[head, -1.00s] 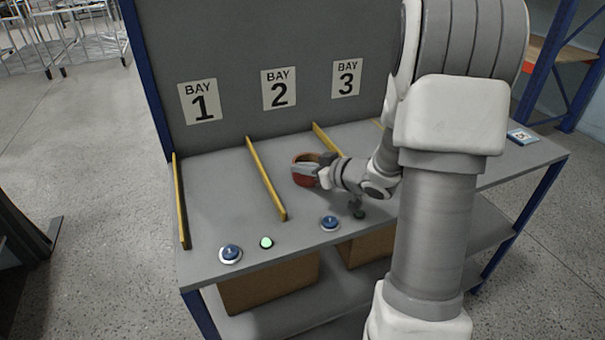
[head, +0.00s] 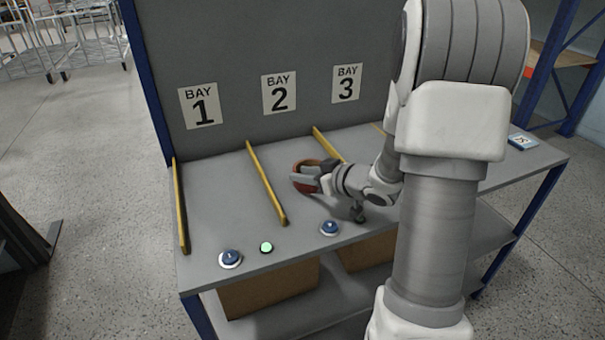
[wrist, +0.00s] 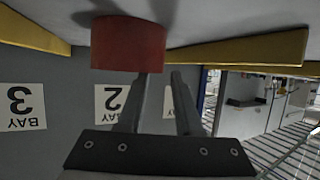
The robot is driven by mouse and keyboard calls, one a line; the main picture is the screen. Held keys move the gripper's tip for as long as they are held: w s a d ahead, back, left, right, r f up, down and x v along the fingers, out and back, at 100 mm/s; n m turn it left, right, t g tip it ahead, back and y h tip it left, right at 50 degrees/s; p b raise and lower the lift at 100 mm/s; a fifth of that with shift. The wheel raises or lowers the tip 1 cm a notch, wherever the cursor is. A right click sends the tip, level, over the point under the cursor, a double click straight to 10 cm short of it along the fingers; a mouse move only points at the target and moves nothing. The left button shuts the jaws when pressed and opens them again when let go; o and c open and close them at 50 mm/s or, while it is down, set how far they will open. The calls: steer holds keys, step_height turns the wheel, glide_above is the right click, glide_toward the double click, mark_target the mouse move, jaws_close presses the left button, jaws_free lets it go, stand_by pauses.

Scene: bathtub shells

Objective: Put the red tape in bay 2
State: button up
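The red tape (head: 303,186) is a roll with a brown inner side, in the lane under the BAY 2 sign (head: 279,93), between two yellow dividers. My gripper (head: 316,174) reaches it from the right and is shut on its wall. In the wrist view, the tape (wrist: 128,45) is close to the grey shelf top with a shadow by it; whether it touches cannot be told. One finger disappears behind the tape and the other shows just beside its edge. The fingertips (wrist: 160,76) are partly hidden.
Yellow dividers stand left (head: 266,183) and right (head: 328,145) of the lane. Blue buttons (head: 230,258) (head: 330,228) and a lit green lamp (head: 266,247) line the front edge. The BAY 1 lane is empty. A small blue-and-white item (head: 523,141) lies at the far right.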

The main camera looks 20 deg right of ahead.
steer(key=p+v, duration=0.2)
steer(key=v, duration=0.9)
steer(key=shift+s+d, duration=0.15)
steer(key=shift+s, duration=0.1)
steer(key=shift+r, duration=0.15)
